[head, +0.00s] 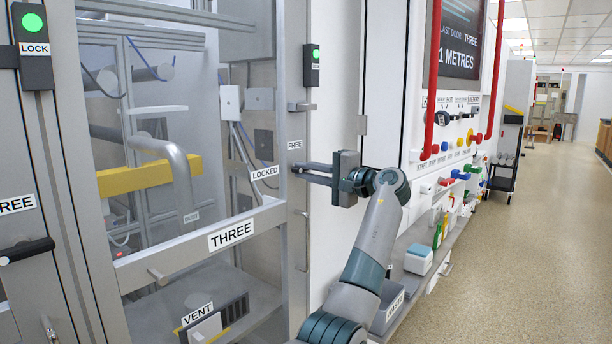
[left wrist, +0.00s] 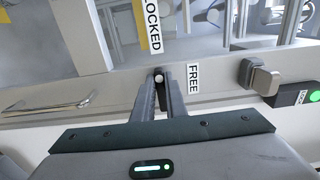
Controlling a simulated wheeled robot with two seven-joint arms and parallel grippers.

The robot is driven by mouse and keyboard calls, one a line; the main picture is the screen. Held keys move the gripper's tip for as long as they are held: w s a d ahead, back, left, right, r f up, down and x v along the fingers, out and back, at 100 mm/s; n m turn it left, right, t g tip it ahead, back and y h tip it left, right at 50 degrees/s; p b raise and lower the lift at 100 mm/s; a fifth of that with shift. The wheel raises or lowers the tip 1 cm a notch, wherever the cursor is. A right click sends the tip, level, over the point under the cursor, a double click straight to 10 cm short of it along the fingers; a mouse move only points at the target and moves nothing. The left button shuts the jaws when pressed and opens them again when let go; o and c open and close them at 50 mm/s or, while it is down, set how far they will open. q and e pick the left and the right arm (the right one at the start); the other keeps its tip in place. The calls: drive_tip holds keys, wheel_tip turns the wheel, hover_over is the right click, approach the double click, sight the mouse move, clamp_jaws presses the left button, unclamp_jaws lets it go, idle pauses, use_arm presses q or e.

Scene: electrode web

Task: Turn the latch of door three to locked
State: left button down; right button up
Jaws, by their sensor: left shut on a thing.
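Door three, with its THREE label (head: 231,235), is a grey-framed glazed door that looks closed. My left gripper (head: 297,174) reaches the door's right frame, beside the LOCKED label (head: 265,172) and below the FREE label (head: 294,144). In the left wrist view its two fingers are shut on the latch (left wrist: 158,76), whose small round end shows between the fingertips. There the LOCKED label (left wrist: 150,25) lies just beyond the fingertips and the FREE label (left wrist: 193,78) is right beside them. The fingers hide most of the latch, so its exact angle is unclear. My right gripper is not in view.
A LOCK box (head: 311,55) with a green light sits above, over a grey catch (head: 301,107). A bar handle (head: 305,240) is below the latch. Right of my arm are red pipes (head: 433,75) and a shelf with coloured valves. The floor (head: 530,240) at right is clear.

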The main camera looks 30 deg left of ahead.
use_arm(q)
drive_tip(key=shift+f, duration=0.1)
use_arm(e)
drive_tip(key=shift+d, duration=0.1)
use_arm(q)
drive_tip(key=c, duration=1.8)
unclamp_jaws()
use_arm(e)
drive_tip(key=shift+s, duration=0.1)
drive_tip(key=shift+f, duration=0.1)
